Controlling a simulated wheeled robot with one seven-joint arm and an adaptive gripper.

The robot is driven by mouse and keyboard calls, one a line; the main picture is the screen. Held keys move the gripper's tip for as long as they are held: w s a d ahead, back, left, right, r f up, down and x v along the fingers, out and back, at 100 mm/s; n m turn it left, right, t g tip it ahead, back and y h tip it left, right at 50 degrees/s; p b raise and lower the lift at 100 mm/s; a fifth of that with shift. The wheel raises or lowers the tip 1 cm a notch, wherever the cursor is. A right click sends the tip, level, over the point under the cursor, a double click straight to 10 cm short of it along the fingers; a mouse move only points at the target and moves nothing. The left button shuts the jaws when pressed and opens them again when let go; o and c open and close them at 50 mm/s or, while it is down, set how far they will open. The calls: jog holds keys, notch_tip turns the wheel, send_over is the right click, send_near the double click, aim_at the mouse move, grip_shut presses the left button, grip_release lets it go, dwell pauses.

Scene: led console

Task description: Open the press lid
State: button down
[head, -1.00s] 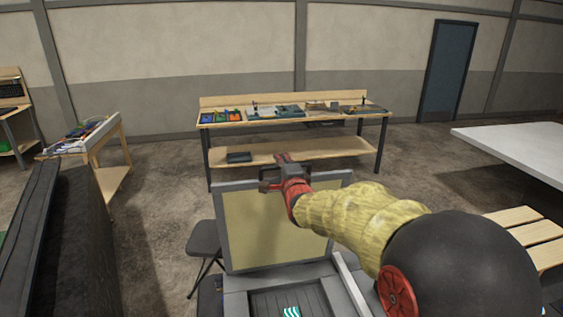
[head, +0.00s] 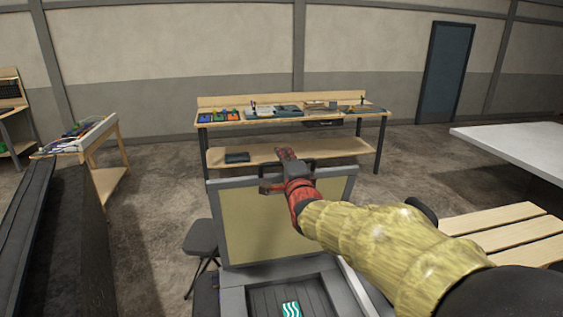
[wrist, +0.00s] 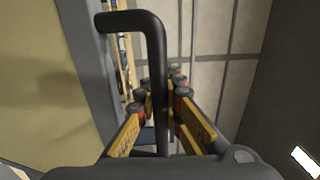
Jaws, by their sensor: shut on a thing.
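The press lid (head: 262,226) stands raised, with its tan inner panel and grey frame facing me in the head view. Its panel also fills the left side of the wrist view (wrist: 40,90). A dark bar handle (wrist: 157,65) sticks out from the lid's edge. My gripper (wrist: 162,98) is shut on this handle, its fingers on both sides of the bar. In the head view my gripper (head: 284,182) is at the lid's top edge, and the handle is partly hidden there. The press base (head: 240,299) lies below, with a teal-and-white striped piece (head: 291,309) in its dark recess.
A wooden workbench (head: 290,115) with trays stands behind the lid. A dark stool (head: 201,240) is left of the press. A wooden slatted bench (head: 500,232) and a white table (head: 520,140) are at the right. A black panel (head: 50,250) stands at the near left.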

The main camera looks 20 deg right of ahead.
jog(key=shift+s+a+f+t+b, duration=0.1)
jog(key=shift+s+f+b, duration=0.1)
jog(key=shift+s+b, duration=0.4)
jog(key=shift+s+a+f+t+b, duration=0.1)
jog(key=shift+s+a+f+b, duration=0.1)
jog(key=shift+s+b, duration=0.3)
jog(key=shift+s+a+f+t+b, duration=0.1)
jog(key=shift+s+f+b, duration=0.1)
jog(key=shift+s+b, duration=0.4)
jog(key=shift+w, duration=0.1)
jog(key=c, duration=2)
grip_release()
jog(key=shift+r, duration=0.15)
jog(key=v, duration=1.2)
